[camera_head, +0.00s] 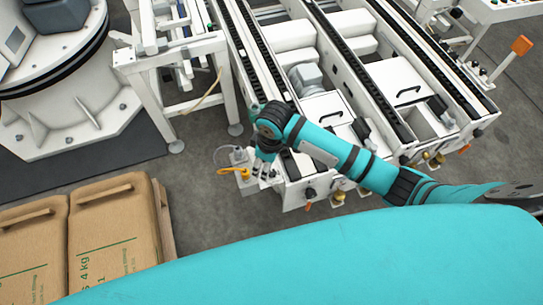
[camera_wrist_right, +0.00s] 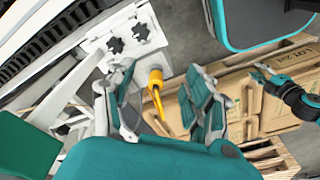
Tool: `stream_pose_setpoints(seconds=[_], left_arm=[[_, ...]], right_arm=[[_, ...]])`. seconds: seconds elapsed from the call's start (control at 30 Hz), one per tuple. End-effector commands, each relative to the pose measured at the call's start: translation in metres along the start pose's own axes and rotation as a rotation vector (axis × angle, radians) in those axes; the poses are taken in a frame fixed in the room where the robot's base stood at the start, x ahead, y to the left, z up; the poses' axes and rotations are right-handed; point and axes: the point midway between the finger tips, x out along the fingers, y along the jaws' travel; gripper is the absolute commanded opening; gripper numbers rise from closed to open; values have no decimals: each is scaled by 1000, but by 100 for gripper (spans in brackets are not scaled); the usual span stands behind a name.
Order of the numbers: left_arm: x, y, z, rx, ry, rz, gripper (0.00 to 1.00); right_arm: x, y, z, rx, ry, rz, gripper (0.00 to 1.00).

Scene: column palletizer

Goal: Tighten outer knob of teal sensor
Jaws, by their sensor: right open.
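Two dark star-shaped knobs sit on a white bracket in the right wrist view: one knob (camera_wrist_right: 114,45) at left, the other knob (camera_wrist_right: 141,32) upper right. I cannot tell which is the outer one, and no teal sensor body shows clearly. My right gripper (camera_wrist_right: 160,72) is open and empty, its fingers spread below the knobs and apart from them. A yellow cable plug (camera_wrist_right: 157,79) shows between the fingers. In the head view my right gripper (camera_head: 264,170) is at the conveyor's near left corner. A jointed teal-and-black arm, apparently my left, shows at the wrist view's right; its gripper (camera_wrist_right: 264,74) is small and unclear.
The white conveyor frame (camera_head: 340,75) fills the head view's upper right. Cardboard boxes (camera_head: 115,230) lie at lower left, and a round white machine base (camera_head: 60,90) stands at upper left. Grey floor (camera_head: 205,190) is free between boxes and conveyor.

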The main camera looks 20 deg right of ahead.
Motion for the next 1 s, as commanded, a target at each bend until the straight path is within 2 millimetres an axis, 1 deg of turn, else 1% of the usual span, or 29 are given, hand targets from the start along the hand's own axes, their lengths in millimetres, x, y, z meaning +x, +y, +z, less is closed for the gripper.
stream_pose_setpoints(seconds=[0.03, 0.1, 0.2, 0.3, 0.37, 0.47, 0.77, 1.0], left_arm=[[-21, 0, 14, 2, -13, 1, 34], [-25, 0, 31, 5, -20, 1, 34], [-27, 0, 45, 7, -25, 2, 34], [-26, 0, 51, 8, -26, 2, 34], [-24, 0, 51, 8, -26, 2, 34], [-24, 0, 51, 8, -27, 2, 34], [-21, 0, 52, 8, -28, 2, 34], [-14, 0, 52, 8, -28, 2, 34]], right_arm=[[-35, 13, -4, -23, -32, 16, 53], [-50, 23, -4, -46, -69, 23, 53], [-62, 32, -3, -62, -101, 28, 53], [-59, 35, -2, -68, -114, 27, 53], [-53, 35, -2, -68, -114, 26, 53], [-38, 35, 0, -66, -113, 26, 53], [26, 37, 7, -65, -113, 27, 53], [76, 38, 12, -66, -111, 27, 53]])
